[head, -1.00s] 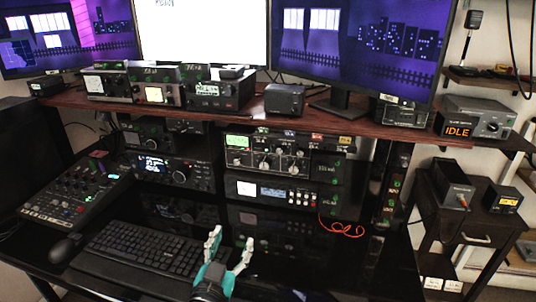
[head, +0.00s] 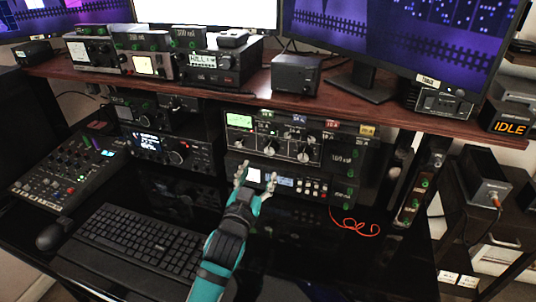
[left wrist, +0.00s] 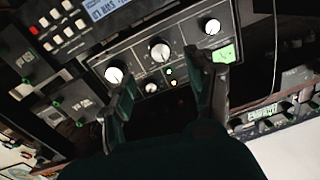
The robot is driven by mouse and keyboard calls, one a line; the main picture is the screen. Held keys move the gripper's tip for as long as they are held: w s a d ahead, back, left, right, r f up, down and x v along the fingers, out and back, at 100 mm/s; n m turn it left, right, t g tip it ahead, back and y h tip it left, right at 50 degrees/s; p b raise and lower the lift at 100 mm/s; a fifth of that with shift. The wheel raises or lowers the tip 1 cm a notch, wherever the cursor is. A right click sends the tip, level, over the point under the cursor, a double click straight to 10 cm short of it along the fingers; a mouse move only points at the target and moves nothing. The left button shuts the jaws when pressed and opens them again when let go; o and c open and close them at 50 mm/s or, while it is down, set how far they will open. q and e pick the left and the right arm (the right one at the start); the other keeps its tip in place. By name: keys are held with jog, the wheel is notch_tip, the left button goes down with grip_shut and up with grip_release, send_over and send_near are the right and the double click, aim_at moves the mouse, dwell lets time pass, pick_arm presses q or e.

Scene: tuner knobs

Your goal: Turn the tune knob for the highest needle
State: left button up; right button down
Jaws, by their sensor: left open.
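The tuner (head: 325,150) is a dark panel on the desk under the shelf, with a lit green meter (head: 239,121) and a row of white-topped knobs, one of them the middle knob (head: 269,146). The needle is too small to read. My left gripper (head: 254,174) is open and empty, below and in front of the panel in the head view. In the left wrist view the tuner looks tilted; its middle knob (left wrist: 159,52) lies beyond the space between the open fingers (left wrist: 160,78), apart from them. The green meter (left wrist: 224,54) shows there beside the right finger.
Below the tuner is another unit with a display and buttons (head: 279,180). A radio (head: 158,147) stands to the left. A keyboard (head: 143,241) lies in front on the desk. The shelf (head: 225,90) overhangs the tuner. A red cable (head: 356,226) lies at the right.

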aim_at(269, 151)
pick_arm(q)
jog(key=x, duration=0.9)
jog(key=shift+d, duration=0.1)
jog(key=shift+c, duration=0.4)
jog(key=c, duration=1.1)
jog(key=shift+o, duration=0.2)
jog(key=shift+r+m+p, duration=0.1)
jog(key=shift+m+p, duration=0.2)
jog(key=shift+m, duration=1.7)
jog(key=o, duration=1.1)
jog(key=shift+o, duration=0.2)
